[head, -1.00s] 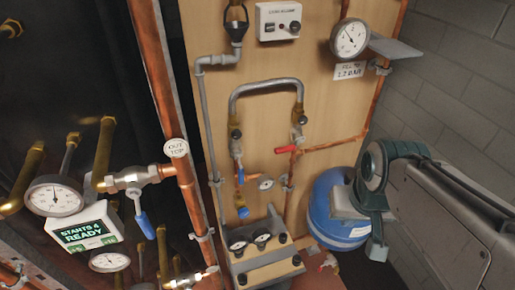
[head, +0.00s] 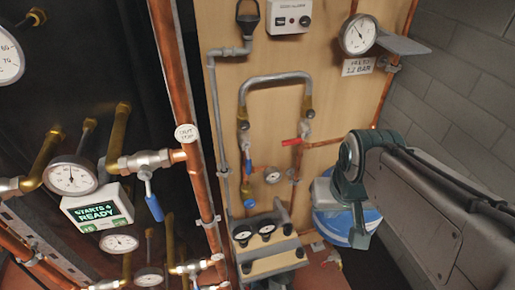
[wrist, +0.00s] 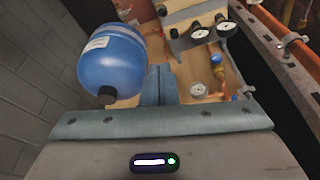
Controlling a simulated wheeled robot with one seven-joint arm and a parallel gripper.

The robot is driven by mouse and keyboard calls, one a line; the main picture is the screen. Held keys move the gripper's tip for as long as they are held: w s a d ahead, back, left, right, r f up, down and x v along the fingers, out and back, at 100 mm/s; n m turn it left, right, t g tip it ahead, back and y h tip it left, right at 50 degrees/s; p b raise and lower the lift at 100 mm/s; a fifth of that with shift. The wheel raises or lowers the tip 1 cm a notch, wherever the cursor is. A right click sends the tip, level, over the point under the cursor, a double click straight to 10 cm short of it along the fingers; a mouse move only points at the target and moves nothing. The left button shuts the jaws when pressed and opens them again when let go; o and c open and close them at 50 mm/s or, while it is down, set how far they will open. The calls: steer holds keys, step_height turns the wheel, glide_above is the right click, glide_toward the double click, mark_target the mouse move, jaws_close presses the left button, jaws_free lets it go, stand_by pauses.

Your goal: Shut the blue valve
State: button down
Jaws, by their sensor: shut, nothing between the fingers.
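Two blue-levered valves show in the head view. One, the larger blue lever (head: 153,197), hangs down across the horizontal valve body at the left copper pipe. The other, a small blue lever (head: 248,168), lies along the vertical pipe on the wooden board, with a round blue knob (head: 250,204) below it. I cannot tell which one is meant. In the wrist view my gripper (wrist: 160,78) has its two fingers together, empty, pointing at the lower board beside the blue tank. The blue knob (wrist: 216,59) shows to the right of the fingers, apart from them.
The blue tank (head: 345,226) stands by my arm at the right; it also shows in the wrist view (wrist: 112,62). A red lever (head: 291,142) crosses the board's right pipe. Pipes and gauges crowd the left.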

mark_target(248, 159)
steer(key=w+a+n+y+b, duration=0.1)
steer(key=w+a+y+b, duration=0.1)
steer(key=w, duration=0.6)
steer(key=w+a+n+t+y+b, duration=0.1)
steer(key=w+a+y+b, duration=0.1)
steer(key=w, duration=0.6)
steer(key=shift+a+r+y+b, duration=0.4)
steer(key=shift+y+b, duration=0.4)
steer(key=shift+y, duration=0.4)
steer(key=w+a+f+p, duration=0.1)
steer(key=w+a+f, duration=0.2)
steer(key=a+f, duration=0.4)
steer(key=shift+a+f+p, duration=0.3)
steer(key=shift+a+f, duration=0.1)
steer(key=shift+a, duration=0.6)
